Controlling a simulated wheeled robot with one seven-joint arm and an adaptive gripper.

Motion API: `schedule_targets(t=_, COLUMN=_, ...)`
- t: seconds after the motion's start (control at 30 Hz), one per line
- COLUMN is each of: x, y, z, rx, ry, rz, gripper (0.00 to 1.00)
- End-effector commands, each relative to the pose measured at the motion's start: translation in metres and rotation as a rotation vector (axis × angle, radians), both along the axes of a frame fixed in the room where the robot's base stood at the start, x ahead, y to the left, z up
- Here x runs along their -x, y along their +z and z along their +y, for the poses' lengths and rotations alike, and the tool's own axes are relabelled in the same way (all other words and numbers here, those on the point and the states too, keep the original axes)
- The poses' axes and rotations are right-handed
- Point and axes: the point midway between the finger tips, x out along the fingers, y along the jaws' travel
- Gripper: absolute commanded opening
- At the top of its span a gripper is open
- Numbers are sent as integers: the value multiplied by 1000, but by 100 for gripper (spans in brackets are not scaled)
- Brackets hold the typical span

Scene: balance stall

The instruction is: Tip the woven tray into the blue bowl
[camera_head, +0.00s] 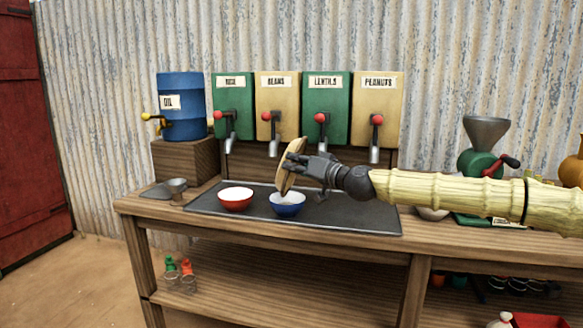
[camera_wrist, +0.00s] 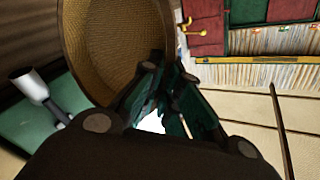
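The woven tray (camera_head: 283,181) is a round tan tray, tipped steeply on edge above the blue bowl. My gripper (camera_head: 289,162) is shut on its rim from the right side. I see no loose contents on the visible weave. The blue bowl (camera_head: 287,210) stands upright on the dark mat, just below the tray and apart from it. Its inside looks pale; I cannot tell what it holds.
A red bowl (camera_head: 235,204) with a white inside stands left of the blue bowl on the dark mat (camera_head: 345,217). Dispensers with red-knobbed taps, including the lentils one (camera_head: 326,108), stand behind. A metal scoop (camera_head: 176,190) lies left; a green grinder (camera_head: 481,160) stands right.

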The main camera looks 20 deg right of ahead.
Motion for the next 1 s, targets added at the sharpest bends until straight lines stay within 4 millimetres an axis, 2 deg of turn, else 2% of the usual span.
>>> schedule_targets(t=1.0, x=5, y=-4, z=-15, rx=-53, ry=-8, rz=-36, gripper=0)
